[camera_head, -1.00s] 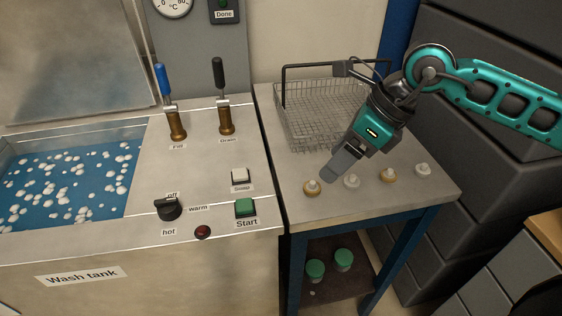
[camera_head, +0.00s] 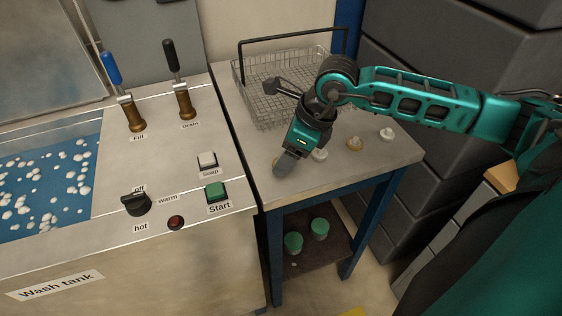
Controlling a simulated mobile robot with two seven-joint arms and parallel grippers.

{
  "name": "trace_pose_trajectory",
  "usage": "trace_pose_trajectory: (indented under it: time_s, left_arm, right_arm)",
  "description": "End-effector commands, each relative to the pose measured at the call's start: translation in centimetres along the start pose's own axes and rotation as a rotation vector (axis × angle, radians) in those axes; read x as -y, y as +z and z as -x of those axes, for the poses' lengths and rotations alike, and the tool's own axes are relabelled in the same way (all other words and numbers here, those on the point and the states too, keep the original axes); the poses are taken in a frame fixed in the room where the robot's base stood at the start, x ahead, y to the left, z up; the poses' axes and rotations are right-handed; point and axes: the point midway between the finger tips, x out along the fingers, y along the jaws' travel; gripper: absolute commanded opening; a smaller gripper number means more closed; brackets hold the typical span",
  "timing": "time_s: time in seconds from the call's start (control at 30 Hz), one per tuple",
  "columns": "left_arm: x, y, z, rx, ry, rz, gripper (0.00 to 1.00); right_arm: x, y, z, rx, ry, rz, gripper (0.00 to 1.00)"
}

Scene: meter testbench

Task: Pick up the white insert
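Several small round inserts stand in a row on the side table's front part. One white insert (camera_head: 320,155) is just right of my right gripper (camera_head: 285,165); another white insert (camera_head: 386,134) stands at the row's right end. A tan-based insert (camera_head: 355,143) is between them. Another tan-based insert (camera_head: 276,162) is at the left end, mostly hidden behind my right gripper's fingers. The fingers point down over that left end, seen edge-on, so their gap and any contact cannot be made out. My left gripper is out of view.
A wire basket (camera_head: 258,100) with a raised black handle stands on the table (camera_head: 390,160) behind the gripper. The wash tank panel (camera_head: 185,165) adjoins on the left. Two green-topped items (camera_head: 320,229) (camera_head: 293,243) sit on the lower shelf. Grey blocks rise on the right.

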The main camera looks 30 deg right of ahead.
Motion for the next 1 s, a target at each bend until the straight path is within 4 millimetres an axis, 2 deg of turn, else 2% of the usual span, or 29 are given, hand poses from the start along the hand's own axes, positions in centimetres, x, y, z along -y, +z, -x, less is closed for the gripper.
trace_pose_trajectory:
  time_s: [0.13, 0.4, 1.0]
  left_arm:
    - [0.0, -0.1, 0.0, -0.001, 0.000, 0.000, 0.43]
    - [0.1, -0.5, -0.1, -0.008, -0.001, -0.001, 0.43]
    - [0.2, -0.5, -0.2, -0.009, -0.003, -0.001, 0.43]
  right_arm:
    - [0.1, 0.1, -1.7, 0.001, 0.000, -0.001, 0.67]
    - [0.1, 0.0, -1.9, 0.001, -0.001, 0.000, 0.67]
    - [0.1, 0.1, -1.9, 0.001, -0.001, 0.000, 0.10]
